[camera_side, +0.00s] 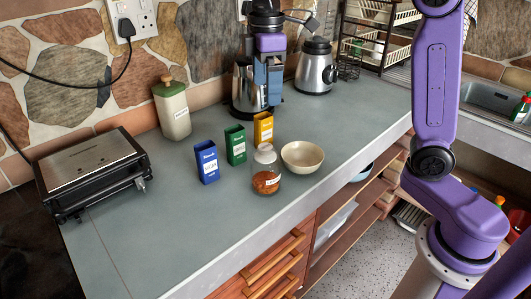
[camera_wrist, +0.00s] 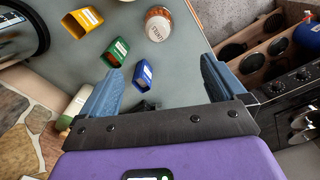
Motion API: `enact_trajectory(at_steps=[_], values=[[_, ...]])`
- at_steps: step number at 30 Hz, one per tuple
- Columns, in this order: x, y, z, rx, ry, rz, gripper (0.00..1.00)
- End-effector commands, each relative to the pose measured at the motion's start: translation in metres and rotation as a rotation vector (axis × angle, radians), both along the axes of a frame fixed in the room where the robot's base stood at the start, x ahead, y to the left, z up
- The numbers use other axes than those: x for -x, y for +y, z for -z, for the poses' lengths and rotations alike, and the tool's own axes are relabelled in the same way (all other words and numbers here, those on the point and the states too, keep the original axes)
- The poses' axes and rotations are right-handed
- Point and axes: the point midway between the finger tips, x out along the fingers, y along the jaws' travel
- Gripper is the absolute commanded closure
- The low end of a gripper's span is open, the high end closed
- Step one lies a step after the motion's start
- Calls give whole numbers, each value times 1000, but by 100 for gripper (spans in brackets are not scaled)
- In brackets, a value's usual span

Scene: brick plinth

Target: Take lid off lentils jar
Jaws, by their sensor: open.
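The lentils jar (camera_side: 266,182) is a clear glass jar with orange-brown contents and a white label, upright on the grey counter. In the wrist view the jar (camera_wrist: 158,24) shows near the top edge, label facing the camera. My gripper (camera_side: 268,98) is open and empty, above the counter and higher than the jar, in front of the kettle. In the wrist view the two blue fingers of my gripper (camera_wrist: 160,66) are spread wide, with the jar beyond their tips.
Blue (camera_side: 206,162), green (camera_side: 235,145) and yellow (camera_side: 263,129) boxes stand left of and behind the jar. A cream bowl (camera_side: 302,157) is close on its right. The front-left counter is clear.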

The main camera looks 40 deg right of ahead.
Motion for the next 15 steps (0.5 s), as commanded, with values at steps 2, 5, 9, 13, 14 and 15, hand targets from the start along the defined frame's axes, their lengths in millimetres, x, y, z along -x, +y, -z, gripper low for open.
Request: enact_trajectory(at_steps=[2,5,9,13,14,15], values=[[-3,-1,1,1,2,1,3],[-4,-2,10,2,3,1,3],[-3,-2,36,3,6,0,3],[-3,-2,60,3,6,0,3],[-3,-2,66,2,4,1,3],[-3,-2,74,3,5,2,3]])
